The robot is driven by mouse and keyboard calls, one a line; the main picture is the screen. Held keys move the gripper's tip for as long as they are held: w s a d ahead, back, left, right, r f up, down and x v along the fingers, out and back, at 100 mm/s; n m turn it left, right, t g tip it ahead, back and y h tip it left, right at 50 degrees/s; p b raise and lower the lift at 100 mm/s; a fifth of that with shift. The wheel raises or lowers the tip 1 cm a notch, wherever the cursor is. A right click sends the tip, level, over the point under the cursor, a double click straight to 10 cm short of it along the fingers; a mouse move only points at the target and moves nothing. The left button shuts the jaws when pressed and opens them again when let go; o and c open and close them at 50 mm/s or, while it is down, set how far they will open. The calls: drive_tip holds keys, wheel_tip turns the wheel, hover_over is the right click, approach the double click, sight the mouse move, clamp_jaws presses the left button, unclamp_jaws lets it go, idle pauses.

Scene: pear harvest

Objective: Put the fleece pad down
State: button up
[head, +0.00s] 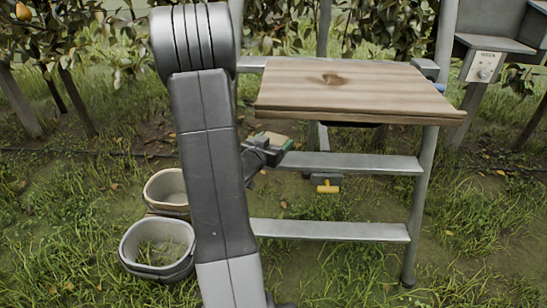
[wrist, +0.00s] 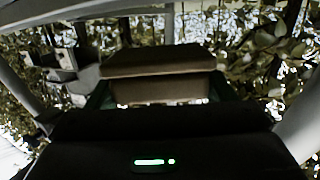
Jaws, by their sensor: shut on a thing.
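My gripper (head: 272,147) is just left of and below the wooden top (head: 345,92), partly behind my own arm in the head view. It is shut on a small pale pad with green beside it, which I take for the fleece pad (head: 277,140). In the wrist view, a dim brown block, likely the same pad (wrist: 160,91), sits between the dark green fingers (wrist: 160,100). The pad is held in the air. Its far side and underside are hidden.
The wooden top rests on a grey ladder-like stand with rungs (head: 345,163); its surface is bare. Two pails (head: 130,252) stand on grass at left. A grey box on a post (head: 487,62) stands at right. Trees line the back.

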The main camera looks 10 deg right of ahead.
drive_tip(key=shift+f+b, duration=0.75)
drive_tip(key=shift+f, duration=1.15)
drive_tip(key=shift+f, duration=0.2)
drive_tip(key=o, duration=1)
drive_tip(key=shift+r, duration=0.15)
drive_tip(key=shift+s+a+r, duration=0.15)
drive_tip(key=p+v, duration=0.2)
drive_tip(key=v, duration=0.9)
drive_tip(key=shift+s, duration=0.35)
drive_tip(key=shift+a, duration=0.1)
